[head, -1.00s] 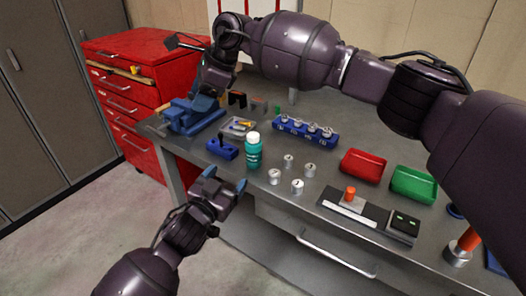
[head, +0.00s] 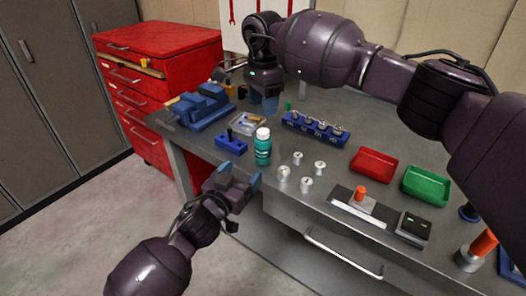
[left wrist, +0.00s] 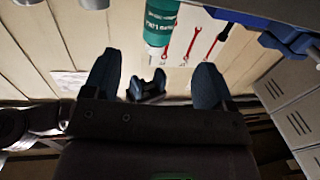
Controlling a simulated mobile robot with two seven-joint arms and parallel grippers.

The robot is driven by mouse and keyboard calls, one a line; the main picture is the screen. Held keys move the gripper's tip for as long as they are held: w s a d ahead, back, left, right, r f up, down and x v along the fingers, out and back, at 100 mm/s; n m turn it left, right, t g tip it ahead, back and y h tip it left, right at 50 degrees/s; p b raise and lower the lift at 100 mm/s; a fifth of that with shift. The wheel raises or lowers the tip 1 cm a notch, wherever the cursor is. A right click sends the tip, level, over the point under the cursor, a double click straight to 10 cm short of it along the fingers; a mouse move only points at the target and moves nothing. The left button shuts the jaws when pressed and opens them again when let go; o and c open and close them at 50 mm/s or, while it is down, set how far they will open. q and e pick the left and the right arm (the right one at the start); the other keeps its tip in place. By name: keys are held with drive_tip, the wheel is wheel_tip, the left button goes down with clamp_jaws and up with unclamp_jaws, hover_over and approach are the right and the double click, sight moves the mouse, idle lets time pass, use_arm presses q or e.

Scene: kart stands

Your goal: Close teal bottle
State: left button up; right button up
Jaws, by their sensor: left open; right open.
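The teal bottle (head: 263,152) stands upright near the front edge of the grey workbench. A white cap (head: 263,133) sits on its top; I cannot tell how tight it is. My left gripper (head: 240,174) is open and empty, in front of and just below the bottle, apart from it. In the left wrist view the bottle (left wrist: 161,20) appears upside down beyond the open fingers. My right gripper (head: 264,104) is open and empty, pointing down above the bench, behind the bottle in the head view.
A blue block (head: 231,144) and a clear tray (head: 246,124) lie left of the bottle. Several metal weights (head: 306,185) stand right of it. Behind are a blue rack (head: 315,130) and blue vise (head: 202,106). Red (head: 373,164) and green (head: 425,184) bins stand right.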

sight(259, 153)
use_arm(q)
drive_tip(key=x, duration=1)
drive_tip(key=shift+w+d, duration=0.15)
drive_tip(key=shift+w, duration=0.15)
